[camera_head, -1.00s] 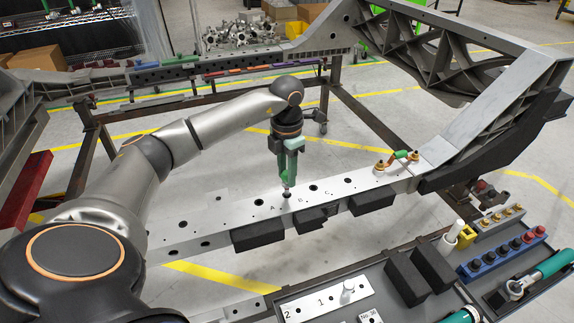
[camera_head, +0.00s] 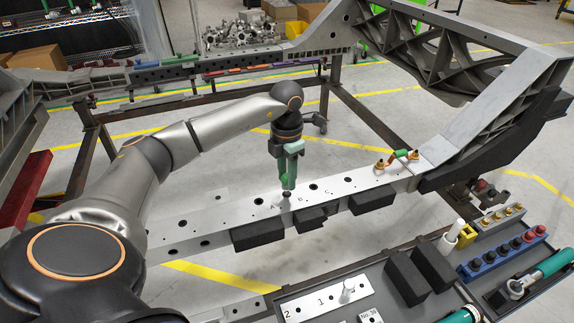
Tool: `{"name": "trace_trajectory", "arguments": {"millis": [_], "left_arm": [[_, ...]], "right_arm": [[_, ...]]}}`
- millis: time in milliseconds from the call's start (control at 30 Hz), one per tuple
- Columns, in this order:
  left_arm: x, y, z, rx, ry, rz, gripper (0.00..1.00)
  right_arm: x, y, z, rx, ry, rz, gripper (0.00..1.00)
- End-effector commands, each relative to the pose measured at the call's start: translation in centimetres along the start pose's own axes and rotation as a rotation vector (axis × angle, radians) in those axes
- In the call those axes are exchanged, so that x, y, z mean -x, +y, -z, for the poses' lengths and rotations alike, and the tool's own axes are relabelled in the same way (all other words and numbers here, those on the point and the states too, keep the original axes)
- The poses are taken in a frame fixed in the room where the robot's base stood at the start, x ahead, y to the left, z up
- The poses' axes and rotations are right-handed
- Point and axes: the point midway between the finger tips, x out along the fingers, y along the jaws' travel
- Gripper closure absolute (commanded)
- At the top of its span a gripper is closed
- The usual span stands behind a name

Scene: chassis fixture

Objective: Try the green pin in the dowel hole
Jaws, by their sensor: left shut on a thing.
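My left gripper (camera_head: 289,153) is shut on the green pin (camera_head: 288,177) and holds it upright over the light metal rail (camera_head: 238,212). The pin's lower end meets the rail at a dark dowel hole (camera_head: 287,194) near the stamped letters A and B. Its metal tip is mostly hidden, so the tip appears to be in the hole; how deep I cannot tell. My right gripper is not in view.
Black blocks (camera_head: 258,234) sit along the rail's front side. An orange-and-green clamp-like part (camera_head: 398,158) is on the rail to the right. A tool tray with black foam blocks (camera_head: 406,278), a blue socket holder (camera_head: 503,257) and a numbered plate (camera_head: 325,301) lies in front.

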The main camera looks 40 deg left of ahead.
Motion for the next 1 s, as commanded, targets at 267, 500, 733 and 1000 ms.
{"name": "trace_trajectory", "arguments": {"millis": [267, 500, 733, 1000], "left_arm": [[0.0, 0.0, 0.0, 0.0, 0.0, 0.0, 0.47], [0.0, 0.0, 0.0, 0.0, 0.0, 0.0, 0.3], [0.6, 0.0, 0.0, 0.0, -0.001, -0.001, 0.3], [4.1, 0.0, 0.0, 0.0, -0.001, -0.001, 0.3]], "right_arm": [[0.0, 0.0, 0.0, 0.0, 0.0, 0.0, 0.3], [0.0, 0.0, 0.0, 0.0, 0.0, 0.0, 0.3], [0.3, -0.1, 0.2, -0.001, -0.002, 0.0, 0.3], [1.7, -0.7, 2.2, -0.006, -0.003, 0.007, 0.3]]}}
